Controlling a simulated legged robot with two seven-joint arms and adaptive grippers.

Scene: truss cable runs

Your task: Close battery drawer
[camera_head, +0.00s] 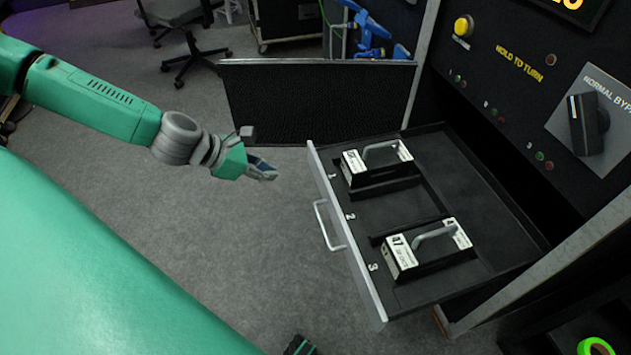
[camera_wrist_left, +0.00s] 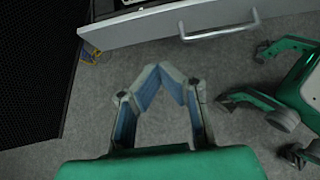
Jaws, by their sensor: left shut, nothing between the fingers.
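The battery drawer (camera_head: 345,225) stands pulled out of the black cabinet on the right, with a silver front and a bar handle (camera_head: 328,226). Battery modules with grey handles sit in slots 1 (camera_head: 377,163) and 3 (camera_head: 428,250); slot 2 between them looks empty. My left gripper (camera_head: 264,171) is shut and empty, left of the drawer front and apart from it. In the left wrist view its fingertips (camera_wrist_left: 171,75) meet below the drawer front (camera_wrist_left: 150,25), left of the handle (camera_wrist_left: 220,34). A dark tip at the bottom edge of the head view may be my right gripper (camera_head: 299,346).
The cabinet panel carries a yellow button (camera_head: 463,27) and a black rotary switch (camera_head: 588,124). A black mesh panel (camera_head: 315,105) stands behind the drawer. An office chair (camera_head: 185,40) is at the back. Grey carpet (camera_head: 240,250) in front of the drawer is clear.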

